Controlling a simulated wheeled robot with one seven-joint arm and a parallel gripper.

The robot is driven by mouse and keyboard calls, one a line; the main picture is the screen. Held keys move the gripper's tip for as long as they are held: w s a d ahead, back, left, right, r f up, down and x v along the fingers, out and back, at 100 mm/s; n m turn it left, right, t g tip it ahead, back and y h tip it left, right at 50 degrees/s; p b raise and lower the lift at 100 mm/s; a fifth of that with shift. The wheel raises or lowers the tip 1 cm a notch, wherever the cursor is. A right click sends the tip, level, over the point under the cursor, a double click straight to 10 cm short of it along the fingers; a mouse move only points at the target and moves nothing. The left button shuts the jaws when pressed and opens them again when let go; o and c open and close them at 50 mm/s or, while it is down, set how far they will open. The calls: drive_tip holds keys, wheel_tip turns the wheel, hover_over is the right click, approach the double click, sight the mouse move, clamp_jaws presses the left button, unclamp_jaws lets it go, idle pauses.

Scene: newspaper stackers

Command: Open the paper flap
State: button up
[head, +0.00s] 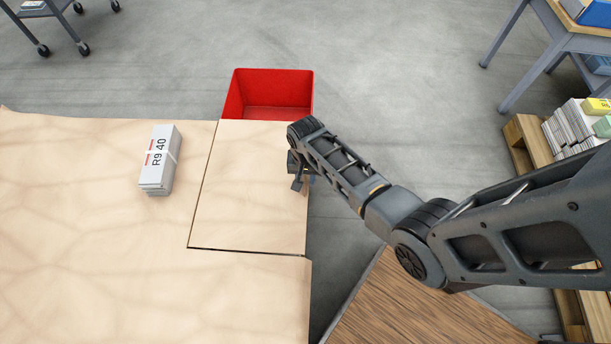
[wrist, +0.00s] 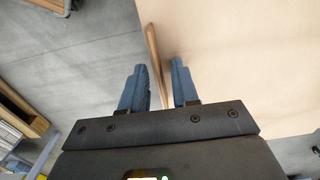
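The paper flap (head: 250,190) is a pale wooden panel set in the tabletop, outlined by dark seams at its left and near sides. It lies level with the table. My gripper (head: 299,184) is at the flap's right edge, partly hidden by my arm. In the wrist view my gripper (wrist: 159,66) is open, its two blue-grey fingers apart. The thin edge of the flap (wrist: 225,60) runs toward the gap between the fingers, and I see no finger closed on it.
A bundle of papers labelled R9 40 (head: 160,160) lies on the table (head: 80,230) left of the flap. A red bin (head: 270,95) stands beyond the flap's far edge. A pallet (head: 525,145) with paper stacks is at the right. Grey floor is open between.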

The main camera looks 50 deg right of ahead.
clamp_jaws()
idle(0.3)
idle(1.2)
